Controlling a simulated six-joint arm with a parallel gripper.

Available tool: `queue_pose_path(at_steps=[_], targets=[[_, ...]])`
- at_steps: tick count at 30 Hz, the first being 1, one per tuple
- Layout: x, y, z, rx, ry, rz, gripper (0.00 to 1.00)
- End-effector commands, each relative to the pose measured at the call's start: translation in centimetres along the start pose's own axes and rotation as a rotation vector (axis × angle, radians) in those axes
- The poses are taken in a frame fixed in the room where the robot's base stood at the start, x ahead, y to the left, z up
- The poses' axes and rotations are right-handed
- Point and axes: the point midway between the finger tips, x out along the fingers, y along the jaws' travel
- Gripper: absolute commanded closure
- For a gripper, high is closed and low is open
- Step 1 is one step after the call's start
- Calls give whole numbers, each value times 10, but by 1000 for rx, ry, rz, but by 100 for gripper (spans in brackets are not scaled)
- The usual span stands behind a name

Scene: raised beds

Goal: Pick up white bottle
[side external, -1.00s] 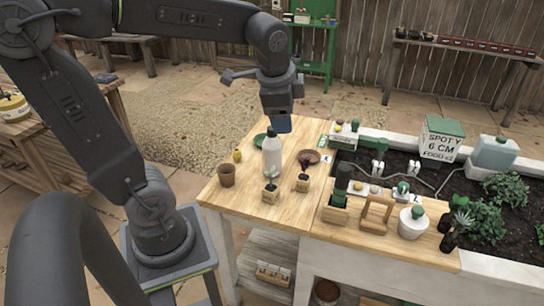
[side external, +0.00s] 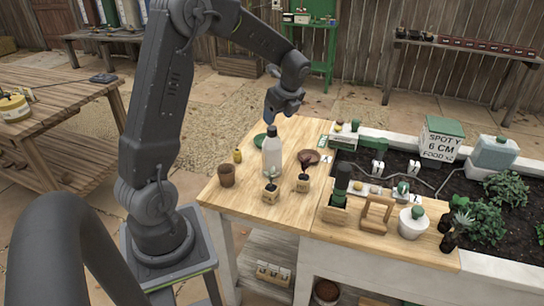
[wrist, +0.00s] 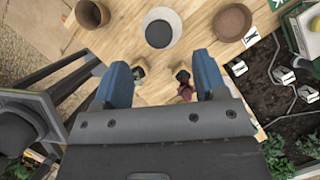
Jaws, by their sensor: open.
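The white bottle (side external: 271,155) with a grey top stands upright on the wooden tabletop. In the wrist view the white bottle (wrist: 161,16) shows from above as a pale round shape with a dark grey cap. My gripper (side external: 277,114) is above and behind the bottle in the side view, apart from it. In the wrist view my gripper (wrist: 165,72) has two blue fingers spread wide with nothing held between them. The bottle lies beyond the fingertips, toward the top of that picture.
A brown pot (side external: 227,176), a small yellow bottle (side external: 237,156), a green saucer (side external: 260,141) and a brown saucer (side external: 309,157) surround the bottle. Two potted seedlings (side external: 270,193) (side external: 303,183) stand in front. A wooden caddy (side external: 334,214) and the planted bed (side external: 433,180) are to the right.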

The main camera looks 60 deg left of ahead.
Motion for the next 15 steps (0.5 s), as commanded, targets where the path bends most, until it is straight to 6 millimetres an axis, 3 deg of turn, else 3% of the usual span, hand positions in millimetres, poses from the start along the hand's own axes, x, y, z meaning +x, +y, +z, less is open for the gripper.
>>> queue_pose_path(at_steps=[8,15], targets=[[24,0,0,-2,1,1,34],[57,1,3,-2,2,3,34]])
